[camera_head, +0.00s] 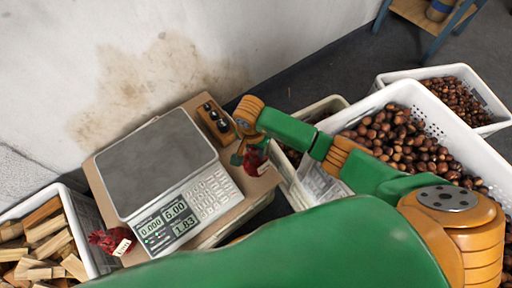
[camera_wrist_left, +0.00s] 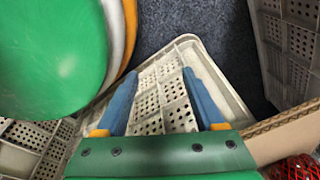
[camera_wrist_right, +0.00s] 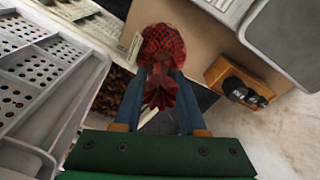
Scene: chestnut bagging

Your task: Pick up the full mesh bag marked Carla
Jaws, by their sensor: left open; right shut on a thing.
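A full red mesh bag (camera_head: 257,157) with a pale tag hangs in my right gripper (camera_head: 247,150), right of the scale in the head view. In the right wrist view the bag (camera_wrist_right: 163,45) has its gathered neck between the blue fingers of my right gripper (camera_wrist_right: 160,85). Its tag's writing is too small to read. A second red mesh bag (camera_head: 104,239) with a tag lies at the scale's left front corner. My left gripper (camera_wrist_left: 160,95) is open and empty above a perforated pale crate in the left wrist view. It cannot be made out in the head view.
The scale (camera_head: 155,165) stands on a cardboard-coloured surface beside a wooden block with dark knobs (camera_head: 215,120). White crates of chestnuts (camera_head: 410,92) are at the right. A crate of wood pieces (camera_head: 85,225) is at the left. The wall closes off the back.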

